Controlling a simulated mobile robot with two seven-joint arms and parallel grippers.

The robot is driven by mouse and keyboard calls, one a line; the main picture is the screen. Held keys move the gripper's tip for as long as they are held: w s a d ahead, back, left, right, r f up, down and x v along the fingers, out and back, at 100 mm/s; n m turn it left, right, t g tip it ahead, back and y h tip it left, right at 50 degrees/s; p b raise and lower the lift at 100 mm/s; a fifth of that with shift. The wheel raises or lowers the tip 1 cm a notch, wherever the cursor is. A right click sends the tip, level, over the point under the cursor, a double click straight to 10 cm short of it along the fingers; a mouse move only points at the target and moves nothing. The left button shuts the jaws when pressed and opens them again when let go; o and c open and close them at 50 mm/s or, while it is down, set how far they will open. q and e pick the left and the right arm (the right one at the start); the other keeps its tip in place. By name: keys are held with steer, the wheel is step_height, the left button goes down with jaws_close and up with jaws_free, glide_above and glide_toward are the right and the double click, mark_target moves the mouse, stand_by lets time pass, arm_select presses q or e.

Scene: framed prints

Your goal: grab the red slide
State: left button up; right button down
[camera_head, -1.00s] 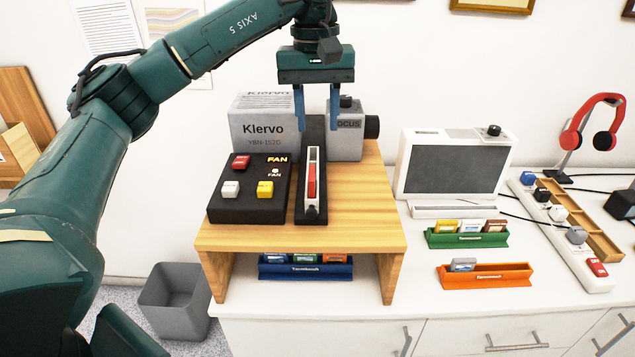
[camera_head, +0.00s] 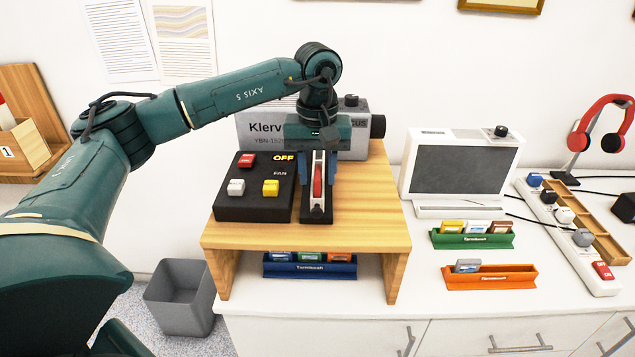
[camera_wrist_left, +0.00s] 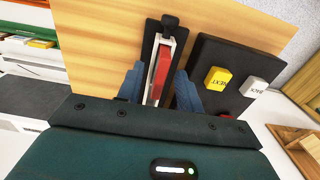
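The red slide (camera_head: 317,182) stands in a narrow light frame on a black holder (camera_head: 316,216), in front of the grey Klervo projector (camera_head: 268,127) on the wooden stand. In the left wrist view the red slide (camera_wrist_left: 164,66) lies between my two blue fingertips. My left gripper (camera_head: 318,170) points down over the holder, with one finger on each side of the slide and its frame. The wrist view shows gaps beside them, so the gripper looks open. Part of the slide is hidden by its frame. My right gripper is not in view.
A black button box (camera_head: 254,193) sits close to the left of the holder. The wooden stand (camera_head: 365,215) is bare to the right. A blue slide rack (camera_head: 308,267) is beneath it. Green (camera_head: 472,241) and orange (camera_head: 490,277) racks and a screen (camera_head: 448,165) are farther right.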

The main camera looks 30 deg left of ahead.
arm_select(q)
steer(key=shift+f, duration=0.3)
steer(key=shift+c, duration=0.5)
jaws_close()
